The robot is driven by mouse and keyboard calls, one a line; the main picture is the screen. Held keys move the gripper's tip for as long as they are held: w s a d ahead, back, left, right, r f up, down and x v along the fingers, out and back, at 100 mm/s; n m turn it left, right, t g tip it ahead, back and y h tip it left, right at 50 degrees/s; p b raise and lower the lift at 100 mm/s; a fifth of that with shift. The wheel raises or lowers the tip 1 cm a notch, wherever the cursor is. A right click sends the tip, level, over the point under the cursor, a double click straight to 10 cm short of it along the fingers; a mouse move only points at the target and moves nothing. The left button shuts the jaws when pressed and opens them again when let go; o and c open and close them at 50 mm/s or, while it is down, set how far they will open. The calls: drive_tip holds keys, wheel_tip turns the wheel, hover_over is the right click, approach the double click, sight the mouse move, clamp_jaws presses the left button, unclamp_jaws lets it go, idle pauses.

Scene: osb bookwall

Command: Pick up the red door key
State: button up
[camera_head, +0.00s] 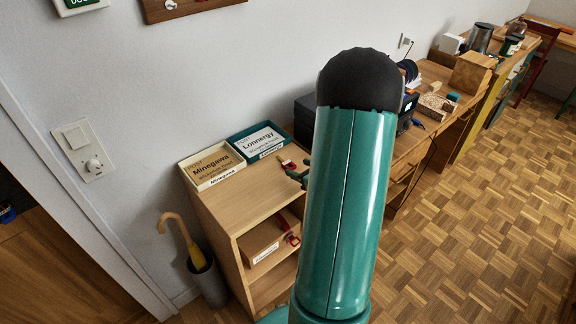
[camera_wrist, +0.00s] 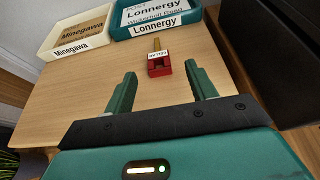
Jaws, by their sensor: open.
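The red door key (camera_wrist: 159,67) lies on a light wooden cabinet top (camera_wrist: 75,97). It has a red head with a white label, upside down in the wrist view, and a brass-coloured part pointing to the far trays. It also shows small in the head view (camera_head: 286,164). My gripper (camera_wrist: 161,74) is open and empty. Its two green fingers point toward the key, one on each side in the picture, with the key near the fingertips; I cannot tell the height gap. In the head view my arm hides most of the gripper.
A cream tray (camera_wrist: 52,50) labelled Minegawa and a teal tray (camera_wrist: 126,34) labelled Lonnergy stand behind the key. A red-handled item (camera_head: 291,239) is on the shelf below. An umbrella stand (camera_head: 208,284) is left of the cabinet. Parquet floor (camera_head: 470,220) is clear at right.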

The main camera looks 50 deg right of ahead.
sight(288, 164)
drive_tip(key=x, duration=0.3)
drive_tip(key=shift+w+a+f, duration=0.1)
drive_tip(key=shift+w+f, duration=0.1)
drive_tip(key=shift+w, duration=0.1)
drive_tip(key=shift+c, duration=0.3)
drive_tip(key=c, duration=1)
drive_tip(key=shift+r, duration=0.1)
